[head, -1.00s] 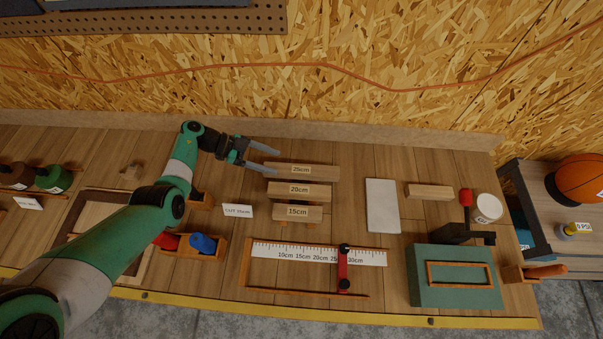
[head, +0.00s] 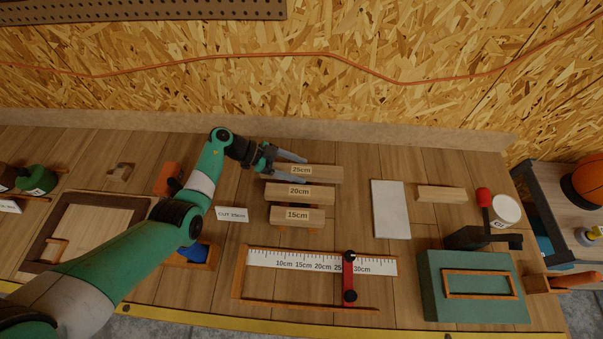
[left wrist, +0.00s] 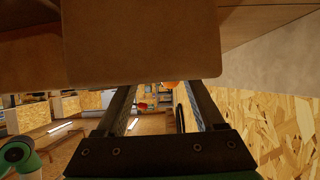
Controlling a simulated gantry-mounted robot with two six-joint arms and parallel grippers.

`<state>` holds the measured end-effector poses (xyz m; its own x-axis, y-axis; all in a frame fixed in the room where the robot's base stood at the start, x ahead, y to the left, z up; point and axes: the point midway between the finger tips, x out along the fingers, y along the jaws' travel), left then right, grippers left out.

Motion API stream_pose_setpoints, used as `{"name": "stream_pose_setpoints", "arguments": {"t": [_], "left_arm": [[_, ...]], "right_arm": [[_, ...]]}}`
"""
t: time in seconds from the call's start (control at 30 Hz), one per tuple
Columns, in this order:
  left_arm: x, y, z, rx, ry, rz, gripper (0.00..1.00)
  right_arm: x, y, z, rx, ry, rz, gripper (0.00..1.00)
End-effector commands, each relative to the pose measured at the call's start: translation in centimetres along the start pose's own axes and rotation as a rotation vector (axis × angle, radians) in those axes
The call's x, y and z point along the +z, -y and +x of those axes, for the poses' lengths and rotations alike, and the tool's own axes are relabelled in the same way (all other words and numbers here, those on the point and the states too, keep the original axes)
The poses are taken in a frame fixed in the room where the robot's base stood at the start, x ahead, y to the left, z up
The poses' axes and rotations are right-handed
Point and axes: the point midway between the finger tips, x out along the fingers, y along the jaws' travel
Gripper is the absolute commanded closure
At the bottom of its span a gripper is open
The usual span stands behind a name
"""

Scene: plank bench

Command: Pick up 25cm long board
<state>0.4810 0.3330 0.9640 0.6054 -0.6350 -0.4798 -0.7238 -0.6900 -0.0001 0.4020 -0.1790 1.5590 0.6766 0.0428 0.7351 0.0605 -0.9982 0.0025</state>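The 25cm board (head: 326,174) is the rearmost of three labelled boards in the head view, lying lengthwise left to right. My left gripper (head: 302,171) is open at its left end, one finger along the far side and one along the near side. The finger covers part of the board's left end; contact cannot be told. In the left wrist view a brown wooden block (left wrist: 140,45) fills the top centre and hides the fingertips. My right gripper is not in view.
The 20cm board (head: 325,194) and 15cm board (head: 318,215) lie just in front. A "CUT 25cm" card (head: 231,214) is to their left. A ruler jig (head: 270,258) with a red stop (head: 349,277) is nearer. A pale sheet (head: 391,208) lies right.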

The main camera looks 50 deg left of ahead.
Motion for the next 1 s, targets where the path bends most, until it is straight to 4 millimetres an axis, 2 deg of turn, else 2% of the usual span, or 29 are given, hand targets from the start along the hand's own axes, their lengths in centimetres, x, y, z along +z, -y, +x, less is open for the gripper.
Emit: {"name": "stream_pose_setpoints", "arguments": {"t": [0.03,0.3,0.4,0.77,0.87,0.97,1.0], "left_arm": [[0.0,0.0,0.0,0.0,0.0,0.0,0.37],[0.0,0.0,0.0,0.0,0.0,0.0,0.86],[0.0,0.0,0.0,0.0,0.0,0.0,1.0],[-0.6,0.0,-0.4,0.0,-0.001,0.001,1.0],[-1.6,0.1,-0.9,-0.001,-0.001,0.002,1.0],[-3.4,0.1,-1.9,-0.001,-0.001,0.003,1.0],[-4.4,-0.6,-1.9,0.002,-0.001,0.003,1.0]], "right_arm": [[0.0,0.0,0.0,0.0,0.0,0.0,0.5],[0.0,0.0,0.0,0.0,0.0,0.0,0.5],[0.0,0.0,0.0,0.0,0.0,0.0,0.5],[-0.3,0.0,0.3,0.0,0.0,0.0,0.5],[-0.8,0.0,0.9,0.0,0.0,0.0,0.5],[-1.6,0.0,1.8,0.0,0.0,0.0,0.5],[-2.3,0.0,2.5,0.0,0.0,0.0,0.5]]}}
